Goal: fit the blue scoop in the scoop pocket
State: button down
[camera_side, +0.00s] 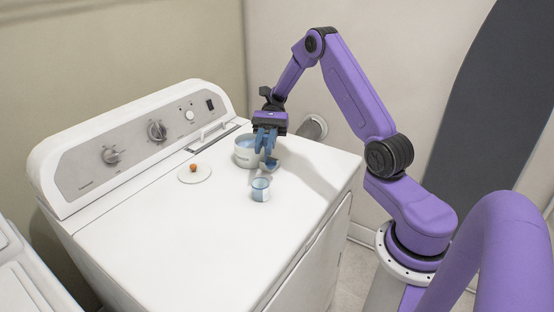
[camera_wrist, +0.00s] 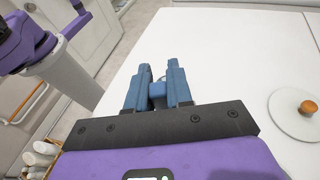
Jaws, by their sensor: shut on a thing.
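My gripper (camera_side: 266,150) has blue fingers and points down over the white washer top, beside a white round tub (camera_side: 246,158) with pale blue contents. It is shut on the blue scoop (camera_side: 272,167), whose bowl shows just below the fingertips, at the tub's right. Whether the scoop touches the tub or the washer top I cannot tell. In the wrist view a small blue part of the scoop (camera_wrist: 157,91) shows between the fingers of my gripper (camera_wrist: 160,74); the rest is hidden. I cannot make out the scoop pocket for certain.
A small clear cup with blue contents (camera_side: 261,190) stands in front of the scoop. A white disc (camera_side: 203,179) with an orange-brown knob (camera_side: 194,168) lies to the left. A raised white handle (camera_side: 212,133) is near the control panel (camera_side: 135,143). The washer's front top is clear.

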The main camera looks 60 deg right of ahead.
jog(key=w+d+f+m+t+y, duration=0.1)
jog(key=w+d+m+t, duration=0.3)
jog(key=w+d+t, duration=0.1)
jog(key=shift+d+m+t, duration=0.25)
jog(key=shift+m+t, duration=0.05)
jog(key=shift+t, duration=0.1)
dwell(0.3)
jog(key=shift+f, duration=1.4)
dwell(2.4)
jog(key=shift+c, duration=2.3)
grip_release()
jog(key=shift+r, duration=0.15)
notch_tip(320, 180, up, 7)
